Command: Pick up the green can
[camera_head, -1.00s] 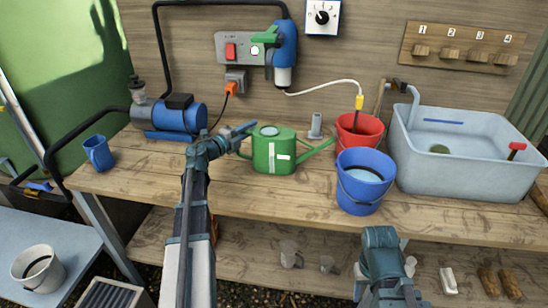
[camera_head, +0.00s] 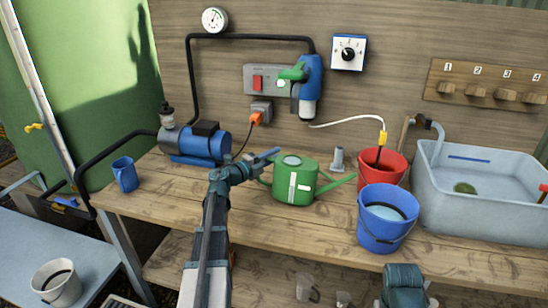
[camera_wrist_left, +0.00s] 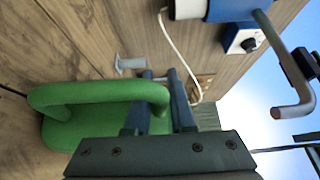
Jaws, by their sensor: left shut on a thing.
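The green can (camera_head: 284,193) is a watering can with a white mark on its front and a spout pointing right. It stands upright on the wooden bench (camera_head: 330,232); I see no clear gap beneath it. My left gripper (camera_head: 258,164) is at the can's left side, shut on its handle. In the left wrist view the green handle (camera_wrist_left: 95,92) curves in between the two dark fingers of the left gripper (camera_wrist_left: 160,98). Part of the can's body is hidden there behind the gripper. My right gripper is not in view; only part of that arm shows at the bottom.
A blue bucket (camera_head: 383,235) and a red bucket (camera_head: 366,183) stand right of the spout, beside a grey sink (camera_head: 470,205). A blue pump (camera_head: 205,145) and a blue mug (camera_head: 125,174) stand to the left. A grey fitting (camera_head: 338,160) is behind the can.

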